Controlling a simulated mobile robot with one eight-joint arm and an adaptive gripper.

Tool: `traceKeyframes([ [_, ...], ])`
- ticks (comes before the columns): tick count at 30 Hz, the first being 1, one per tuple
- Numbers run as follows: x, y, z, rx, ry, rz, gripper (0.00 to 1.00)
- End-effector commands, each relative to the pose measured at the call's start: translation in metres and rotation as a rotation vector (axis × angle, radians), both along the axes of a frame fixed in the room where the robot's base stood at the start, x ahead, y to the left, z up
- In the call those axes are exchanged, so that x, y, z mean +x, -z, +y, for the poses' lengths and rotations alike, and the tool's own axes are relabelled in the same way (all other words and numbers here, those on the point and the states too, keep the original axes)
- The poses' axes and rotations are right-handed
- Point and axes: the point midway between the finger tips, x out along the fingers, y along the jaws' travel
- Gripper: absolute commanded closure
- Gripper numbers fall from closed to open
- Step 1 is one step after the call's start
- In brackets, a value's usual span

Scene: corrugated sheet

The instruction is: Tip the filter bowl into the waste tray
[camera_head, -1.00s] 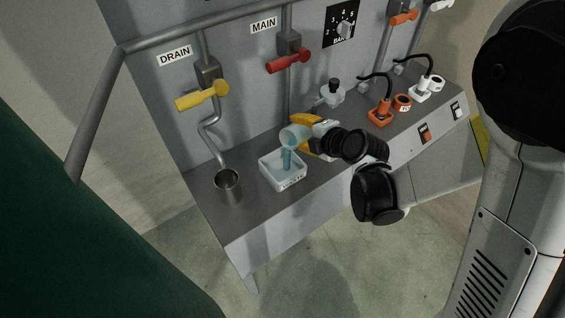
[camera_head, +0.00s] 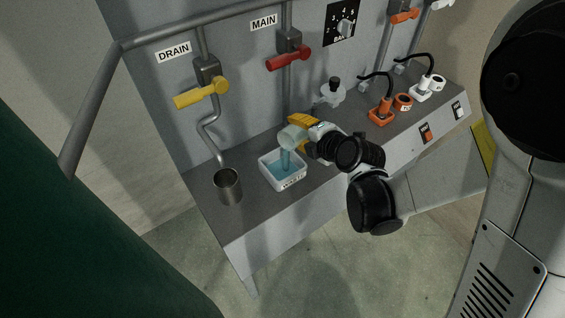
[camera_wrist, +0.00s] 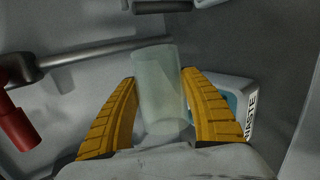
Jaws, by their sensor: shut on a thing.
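The filter bowl (camera_head: 292,136) is a pale, translucent cup, tilted over the waste tray with blue liquid running from its mouth. It also shows in the wrist view (camera_wrist: 158,90), between two yellow fingers. My gripper (camera_head: 298,133) is shut on the bowl and holds it above the tray; its fingers show on either side of the bowl in the wrist view (camera_wrist: 160,105). The white waste tray (camera_head: 292,184) stands on the grey bench with blue liquid in it. In the wrist view its labelled wall (camera_wrist: 250,118) is partly hidden behind the right finger.
A metal cup (camera_head: 229,188) stands left of the tray. The yellow drain lever (camera_head: 202,93) and red main lever (camera_head: 289,57) are on the panel behind. A filter head (camera_head: 333,93) sits behind my gripper. Orange (camera_head: 381,115) and white (camera_head: 421,90) plugs are to the right.

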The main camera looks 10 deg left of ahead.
Motion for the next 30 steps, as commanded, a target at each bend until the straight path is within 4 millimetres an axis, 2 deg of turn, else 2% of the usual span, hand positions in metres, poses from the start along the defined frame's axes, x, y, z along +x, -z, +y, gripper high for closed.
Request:
traceKeyframes([
  [23, -0.001, 0.002, 0.000, -0.032, 0.001, -0.065, 0.84],
  [25, 0.003, -0.012, -0.002, 0.010, 0.004, 0.021, 0.84],
  [26, 0.008, -0.013, -0.005, 0.039, 0.006, 0.082, 0.84],
  [27, 0.018, -0.003, -0.010, 0.084, 0.009, 0.172, 0.84],
  [30, 0.014, 0.012, -0.007, 0.121, 0.000, 0.252, 0.84],
])
